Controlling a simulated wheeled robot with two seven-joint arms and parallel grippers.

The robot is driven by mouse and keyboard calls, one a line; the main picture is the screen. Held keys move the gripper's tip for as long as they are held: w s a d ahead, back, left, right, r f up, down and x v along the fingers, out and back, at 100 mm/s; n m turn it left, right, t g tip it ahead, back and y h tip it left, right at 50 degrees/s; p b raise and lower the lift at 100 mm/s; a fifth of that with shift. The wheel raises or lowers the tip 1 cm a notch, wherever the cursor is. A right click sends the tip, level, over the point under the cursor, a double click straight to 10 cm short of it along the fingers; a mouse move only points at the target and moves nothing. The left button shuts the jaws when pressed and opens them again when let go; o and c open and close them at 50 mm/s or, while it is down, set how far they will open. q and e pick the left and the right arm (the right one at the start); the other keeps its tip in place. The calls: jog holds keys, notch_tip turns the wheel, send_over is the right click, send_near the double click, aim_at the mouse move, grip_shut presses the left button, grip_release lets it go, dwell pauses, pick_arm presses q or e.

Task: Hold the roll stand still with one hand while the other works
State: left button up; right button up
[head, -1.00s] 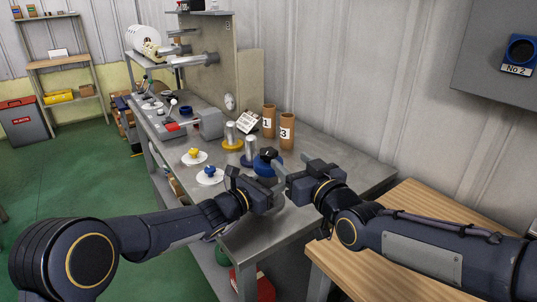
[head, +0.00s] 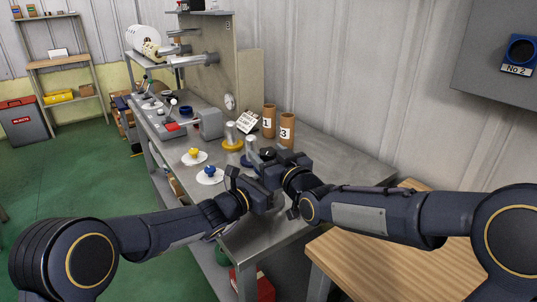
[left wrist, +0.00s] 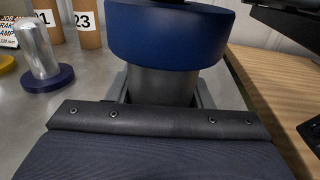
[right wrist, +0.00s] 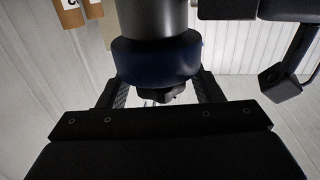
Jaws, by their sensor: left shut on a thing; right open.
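The roll stand has a wide blue disc (left wrist: 170,35) on top of a grey post (left wrist: 160,86) in the left wrist view. My left gripper (head: 258,188) is shut on this post, just below the disc. In the right wrist view the stand appears upside down, with the disc (right wrist: 157,62) and a black knob (right wrist: 158,94). My right gripper (head: 284,172) is open, its fingers on either side of the knob in that view; I cannot tell whether they touch it. In the head view the arms hide most of the stand.
Cardboard tubes (head: 287,130) stand behind on the metal bench (head: 340,170). Metal posts on yellow (head: 232,143) and blue bases stand close by. Blue (head: 210,175) and yellow (head: 193,156) knobbed pieces sit to the left. A wooden table (head: 350,255) is at the right.

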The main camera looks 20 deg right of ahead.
jog(key=shift+w, duration=0.2)
jog(key=c, duration=0.9)
jog(key=shift+a+r+m+h, duration=0.1)
jog(key=shift+a+m+h, duration=0.1)
jog(key=shift+m+h, duration=0.1)
jog(key=shift+c, duration=0.2)
jog(key=shift+m+t+h, duration=0.3)
jog(key=shift+m+h, duration=0.4)
jog(key=shift+h, duration=0.5)
jog(key=shift+d+m+h, duration=0.15)
jog(key=shift+m+h, duration=1.15)
jog(key=shift+h, duration=0.8)
jog(key=o, duration=0.9)
jog(key=shift+o, duration=0.2)
